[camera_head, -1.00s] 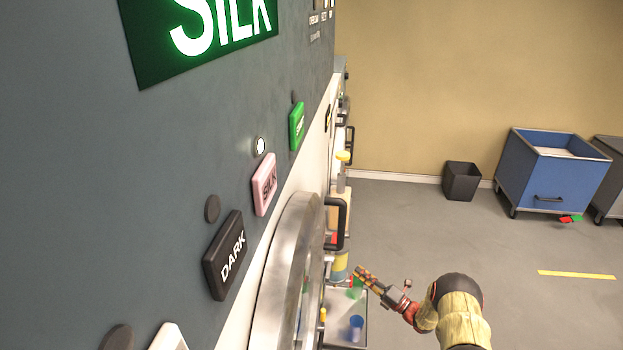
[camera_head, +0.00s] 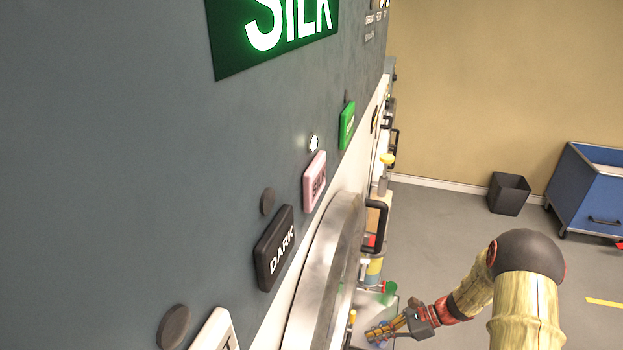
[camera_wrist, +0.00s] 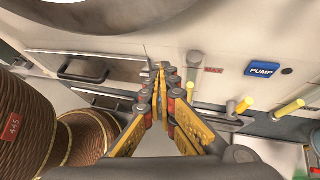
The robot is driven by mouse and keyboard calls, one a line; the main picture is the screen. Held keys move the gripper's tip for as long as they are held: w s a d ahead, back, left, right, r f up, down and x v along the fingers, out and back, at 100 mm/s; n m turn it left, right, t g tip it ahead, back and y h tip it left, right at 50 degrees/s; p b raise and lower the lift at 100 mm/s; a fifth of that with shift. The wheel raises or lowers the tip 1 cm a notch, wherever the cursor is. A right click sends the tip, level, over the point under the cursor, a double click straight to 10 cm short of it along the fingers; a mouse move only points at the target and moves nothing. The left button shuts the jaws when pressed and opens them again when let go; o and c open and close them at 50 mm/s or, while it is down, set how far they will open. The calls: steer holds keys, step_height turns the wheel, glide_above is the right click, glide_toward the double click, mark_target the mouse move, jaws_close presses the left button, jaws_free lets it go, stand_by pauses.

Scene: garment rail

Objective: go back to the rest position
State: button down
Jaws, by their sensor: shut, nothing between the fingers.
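My gripper (camera_head: 384,331) is low in the head view, in front of the machine and over the tray by its lower front. Its yellow fingers point left. In the wrist view my gripper (camera_wrist: 161,68) shows its fingertips together with nothing between them. The machine's grey panel (camera_head: 150,170) fills the left of the head view. Its large round metal door ring (camera_head: 325,265) is partly cut off below.
A black door handle (camera_head: 378,225) juts out. A blue PUMP label (camera_wrist: 262,69) and yellow-tipped levers (camera_wrist: 288,110) are close to the gripper. Open floor (camera_head: 450,225) lies right.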

steer(key=s+r+n+t+h, duration=0.2)
steer(key=s+r+n, duration=0.4)
steer(key=r, duration=0.6)
steer(key=s+r+n+t+h, duration=0.1)
steer(key=s+r+n+h, duration=0.4)
steer(key=s+r, duration=0.5)
steer(key=s+r+n+t+h, duration=0.2)
steer(key=s+r+n+h, duration=0.2)
steer(key=s+r+n, duration=0.4)
step_height(320, 180, up, 6)
steer(key=shift+s+a+r+t, duration=0.15)
steer(key=shift+r+t, duration=0.1)
steer(key=shift+t, duration=0.05)
